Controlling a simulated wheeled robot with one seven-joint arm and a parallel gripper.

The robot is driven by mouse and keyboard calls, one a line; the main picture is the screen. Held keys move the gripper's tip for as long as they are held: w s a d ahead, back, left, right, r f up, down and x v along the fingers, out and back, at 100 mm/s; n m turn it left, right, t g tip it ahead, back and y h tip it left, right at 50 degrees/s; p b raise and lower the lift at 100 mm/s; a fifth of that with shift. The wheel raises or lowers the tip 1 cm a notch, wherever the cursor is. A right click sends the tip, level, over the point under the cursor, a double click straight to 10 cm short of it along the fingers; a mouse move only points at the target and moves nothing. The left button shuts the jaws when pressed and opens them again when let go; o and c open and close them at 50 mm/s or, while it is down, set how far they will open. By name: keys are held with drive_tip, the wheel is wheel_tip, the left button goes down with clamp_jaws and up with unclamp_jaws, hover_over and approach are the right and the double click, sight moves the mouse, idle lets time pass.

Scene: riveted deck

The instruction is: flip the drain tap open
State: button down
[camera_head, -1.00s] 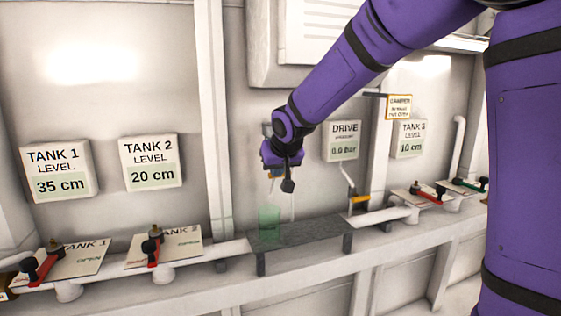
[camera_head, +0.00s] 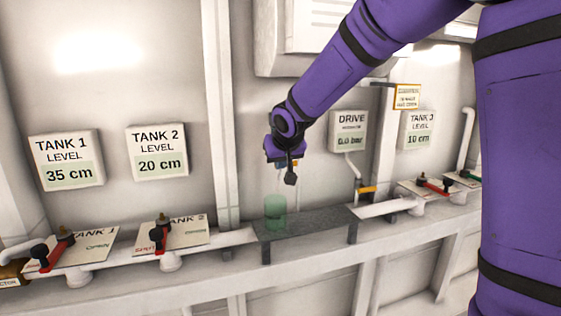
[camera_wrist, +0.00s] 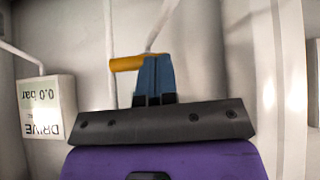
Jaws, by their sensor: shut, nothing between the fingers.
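A small tap with a yellow handle (camera_head: 367,189) sits below the drive panel, at the end of a thin white pipe; no label on it is readable. Its yellow handle lies about level. In the wrist view a yellow handle (camera_wrist: 126,63) shows just left of my fingertips, seemingly beyond them; I cannot tell whether they touch. My gripper (camera_head: 282,164) is left of the tap in the head view, above the grey shelf. Its blue fingers (camera_wrist: 156,75) are together and empty.
A translucent green cup (camera_head: 275,212) stands on the grey shelf (camera_head: 315,223) below my gripper. Red-levered valves stand at Tank 1 (camera_head: 55,250) and Tank 2 (camera_head: 160,236). The drive panel (camera_head: 348,131) reads 0.0 bar. A warning sign (camera_head: 407,97) hangs to the right.

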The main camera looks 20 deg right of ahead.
sight(278, 178)
drive_tip(key=shift+a+f+n+h, duration=0.15)
drive_tip(key=shift+f+n+h, duration=0.1)
drive_tip(key=shift+h, duration=0.3)
drive_tip(key=shift+a+f+n+h, duration=0.15)
drive_tip(key=shift+n+h, duration=0.1)
drive_tip(key=shift+h, duration=0.3)
idle(0.3)
drive_tip(key=shift+a+f, duration=0.1)
drive_tip(key=shift+f, duration=0.1)
drive_tip(key=shift+f+n+h, duration=0.2)
drive_tip(key=shift+n+h, duration=0.1)
drive_tip(key=shift+h, duration=0.4)
drive_tip(key=shift+f+n+t+h, duration=0.15)
drive_tip(key=shift+n+h, duration=0.15)
drive_tip(key=shift+h, duration=0.45)
drive_tip(key=shift+f+n+t+h, duration=0.15)
drive_tip(key=shift+n+h, duration=0.15)
drive_tip(key=shift+h, duration=0.45)
drive_tip(key=shift+f+h, duration=0.15)
drive_tip(key=shift+h, duration=0.15)
drive_tip(key=shift+n, duration=0.3)
drive_tip(key=shift+f+n+t+h, duration=0.2)
drive_tip(key=shift+n+t+h, duration=0.15)
drive_tip(key=shift+h, duration=0.65)
drive_tip(key=shift+n+h, duration=0.25)
drive_tip(key=shift+h, duration=0.05)
drive_tip(key=shift+r, duration=0.2)
